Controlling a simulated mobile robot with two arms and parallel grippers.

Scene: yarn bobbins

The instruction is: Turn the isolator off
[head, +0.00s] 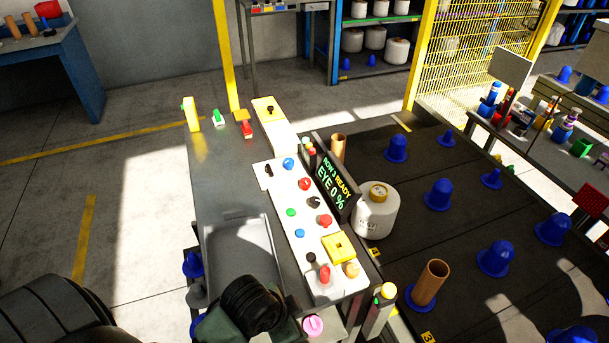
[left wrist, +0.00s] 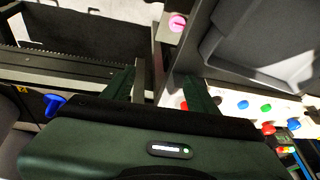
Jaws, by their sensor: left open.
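A pale yellow plate with a black knob (head: 269,108) stands at the far end of the white control strip in the head view; it looks like a rotary switch, but I cannot read a label. The white panel (head: 283,227) nearer me carries several coloured buttons, black knobs and a yellow block with a dark centre (head: 338,248). My left gripper is open and empty in the left wrist view (left wrist: 160,82), beside the tray and panel edge. In the head view its dark green body shows at the near end of the bench, its fingers hidden. My right gripper is out of view.
A grey tray (head: 240,238) lies on the bench left of the panel. A display (head: 330,178) reading "ROW 3 READY EYE 0 %" stands behind it, next to a white yarn bobbin (head: 376,213). Blue cones (head: 438,193) stand on the dark surface to the right.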

